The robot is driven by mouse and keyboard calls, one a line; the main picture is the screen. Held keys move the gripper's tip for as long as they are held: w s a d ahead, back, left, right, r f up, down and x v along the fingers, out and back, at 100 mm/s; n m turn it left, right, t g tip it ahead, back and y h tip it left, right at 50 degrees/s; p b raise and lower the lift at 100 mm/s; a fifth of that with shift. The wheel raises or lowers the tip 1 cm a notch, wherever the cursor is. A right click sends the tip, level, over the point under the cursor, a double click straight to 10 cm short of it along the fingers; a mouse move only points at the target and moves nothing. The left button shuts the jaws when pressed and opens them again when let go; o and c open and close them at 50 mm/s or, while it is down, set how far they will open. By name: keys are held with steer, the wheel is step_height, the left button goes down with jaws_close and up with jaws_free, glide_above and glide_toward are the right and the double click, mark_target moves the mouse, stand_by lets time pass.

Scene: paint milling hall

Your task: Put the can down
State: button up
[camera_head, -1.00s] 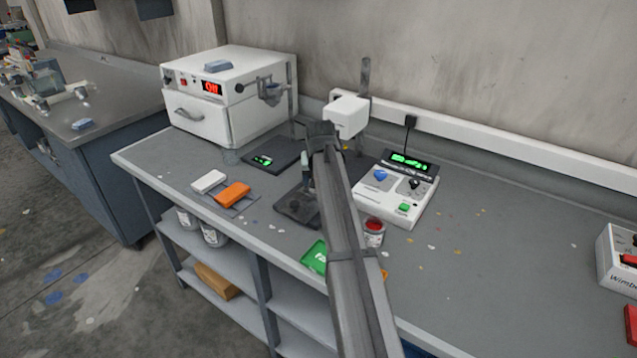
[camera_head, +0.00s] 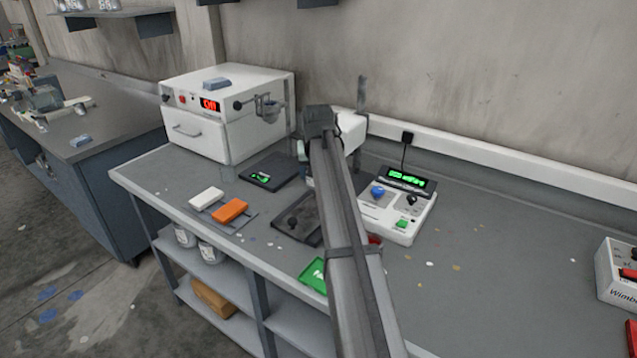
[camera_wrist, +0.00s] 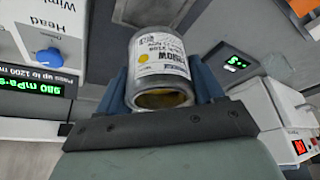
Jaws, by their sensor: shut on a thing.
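The can (camera_wrist: 160,60) shows in the wrist view as a small metal tin with a white label, yellow colour mark and yellowish end facing me. My gripper (camera_wrist: 162,88) is shut on it, with a blue-grey finger on each side. In the head view my arm hides the can, and I cannot tell its height above the bench. The grey bench (camera_head: 480,270) lies below, with a dark base plate (camera_head: 290,222) and a black pad with a green display (camera_head: 270,172) near the gripper.
A white oven (camera_head: 225,110) stands at the back left. A white control unit (camera_head: 398,217) is right of my arm, with a red-topped can (camera_head: 375,239) mostly hidden. White and orange blocks (camera_head: 231,209) and a green card (camera_head: 314,274) lie near the front. The bench's right side is largely clear.

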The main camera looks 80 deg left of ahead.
steer(key=shift+r, duration=0.85)
steer(key=w+d+f+m+t, duration=0.1)
steer(key=d+f+m, duration=0.15)
steer(key=d, duration=0.95)
steer(key=w+d+m+t+h, duration=0.25)
steer(key=w+d+m, duration=0.65)
steer(key=w+d, duration=3.45)
steer(key=w+d+m+h, duration=0.1)
steer(key=w+d+m, duration=0.3)
steer(key=d, duration=1.7)
steer(key=w+d+r+m+h, duration=0.1)
steer(key=w+d+m, duration=0.3)
steer(key=d, duration=1.8)
steer(key=w+h, duration=0.1)
steer(key=w, duration=0.3)
steer(key=shift+w+d, duration=0.25)
steer(key=shift+d, duration=0.05)
steer(key=shift+a+r+m+h, duration=0.1)
steer(key=shift+m+h, duration=0.15)
